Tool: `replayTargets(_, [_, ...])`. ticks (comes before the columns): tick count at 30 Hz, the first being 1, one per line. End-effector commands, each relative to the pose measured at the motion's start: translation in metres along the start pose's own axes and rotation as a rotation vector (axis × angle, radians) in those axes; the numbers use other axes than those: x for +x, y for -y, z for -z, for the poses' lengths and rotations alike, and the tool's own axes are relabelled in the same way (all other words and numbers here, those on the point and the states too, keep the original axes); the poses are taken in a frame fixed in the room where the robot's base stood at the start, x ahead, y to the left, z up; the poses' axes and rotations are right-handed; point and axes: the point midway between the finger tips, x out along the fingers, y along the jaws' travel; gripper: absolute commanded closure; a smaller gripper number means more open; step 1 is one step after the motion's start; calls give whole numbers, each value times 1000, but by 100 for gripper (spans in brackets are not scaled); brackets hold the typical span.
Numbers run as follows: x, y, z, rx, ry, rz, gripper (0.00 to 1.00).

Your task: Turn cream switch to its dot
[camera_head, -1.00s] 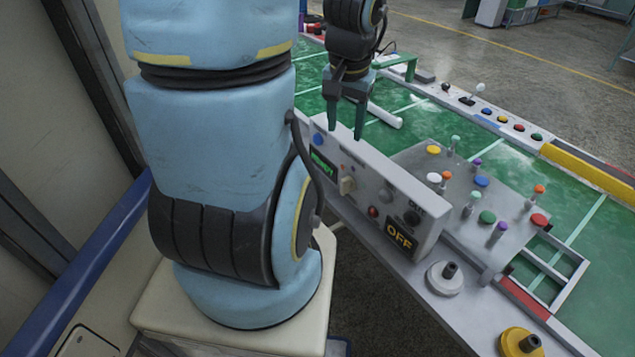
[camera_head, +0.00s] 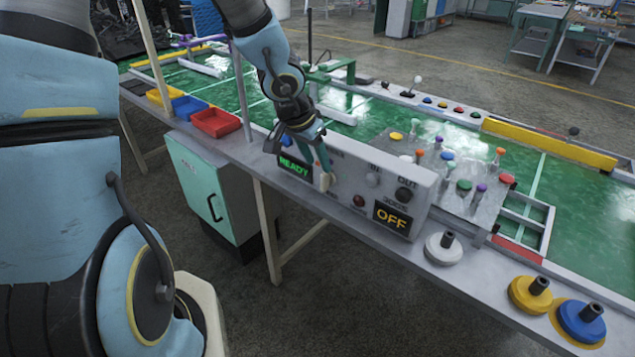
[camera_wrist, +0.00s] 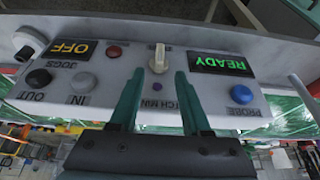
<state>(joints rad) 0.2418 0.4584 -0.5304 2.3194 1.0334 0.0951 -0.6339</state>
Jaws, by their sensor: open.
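The cream switch (camera_wrist: 158,60) is a small knob on the front of a light grey control panel (camera_head: 345,200). It also shows in the head view (camera_head: 325,182), partly behind a finger. In the wrist view, which is upside down, its handle stands roughly vertical. A small purple dot (camera_wrist: 157,87) is on the panel near the switch, beside partly covered lettering. My gripper (camera_wrist: 160,76) is open and empty, its two green fingers apart on either side of the dot, tips close to the switch. I cannot tell whether they touch the panel.
Pegs and coloured caps stand behind. Weights (camera_head: 444,248) lie right; red, blue and yellow bins (camera_head: 215,123) are left.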

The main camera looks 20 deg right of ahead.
Motion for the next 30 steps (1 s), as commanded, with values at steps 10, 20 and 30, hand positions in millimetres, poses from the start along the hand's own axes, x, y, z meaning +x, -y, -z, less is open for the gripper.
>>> replayTargets(10, [55,0,-1,1,1,0,52])
replayTargets(20, [60,1,0,-2,1,1,52])
replayTargets(30, [60,0,-1,-1,1,1,82])
